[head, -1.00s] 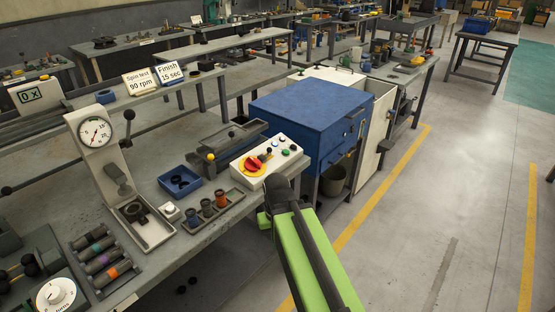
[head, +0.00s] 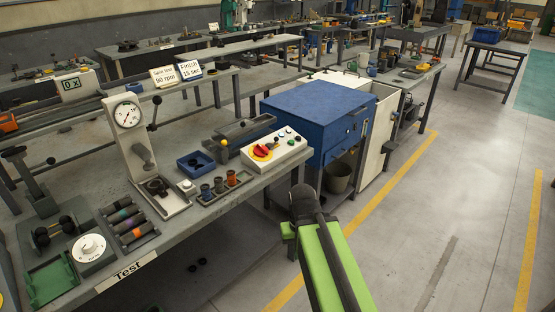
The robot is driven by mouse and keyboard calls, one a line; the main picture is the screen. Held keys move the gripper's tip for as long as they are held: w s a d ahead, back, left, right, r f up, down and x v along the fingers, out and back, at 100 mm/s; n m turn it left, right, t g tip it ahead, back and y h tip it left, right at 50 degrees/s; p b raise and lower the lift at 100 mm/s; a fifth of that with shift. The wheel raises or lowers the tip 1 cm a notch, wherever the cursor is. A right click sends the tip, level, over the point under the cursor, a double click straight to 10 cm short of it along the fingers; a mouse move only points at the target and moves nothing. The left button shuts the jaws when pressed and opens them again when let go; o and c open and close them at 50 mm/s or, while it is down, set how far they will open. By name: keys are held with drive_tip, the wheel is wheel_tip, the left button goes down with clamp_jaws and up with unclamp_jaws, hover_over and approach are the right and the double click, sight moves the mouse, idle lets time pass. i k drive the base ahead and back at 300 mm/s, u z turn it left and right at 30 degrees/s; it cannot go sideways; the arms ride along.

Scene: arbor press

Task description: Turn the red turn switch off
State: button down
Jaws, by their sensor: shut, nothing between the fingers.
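The red turn switch (head: 262,151) sits on a yellow round plate at the left end of a white control box (head: 288,152). The box stands on the bench near its right end. The switch's exact turned position is too small to read. My green and black arm (head: 331,262) reaches up from the bottom, and its dark far end is right of the bench edge, below and right of the box, apart from the switch. My gripper's fingers do not show; they are hidden beyond the dark end of the arm.
A blue cabinet (head: 315,110) stands right behind the control box. A long grey tray (head: 243,137), a blue bin (head: 196,164) and a rack of small cups (head: 222,187) lie left of it. A dial press (head: 132,118) stands further left. Open floor (head: 440,220) is on the right.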

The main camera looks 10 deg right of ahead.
sight(259, 150)
drive_tip(key=z, duration=0.75)
drive_tip(key=k, duration=0.1)
drive_tip(key=u, duration=0.85)
drive_tip(key=i, duration=0.65)
drive_tip(key=u, duration=4.35)
drive_tip(key=i, duration=0.1)
drive_tip(key=z, duration=2.35)
drive_tip(key=k, duration=0.9)
drive_tip(key=z, duration=0.35)
drive_tip(key=i, duration=1)
drive_tip(key=u, duration=0.1)
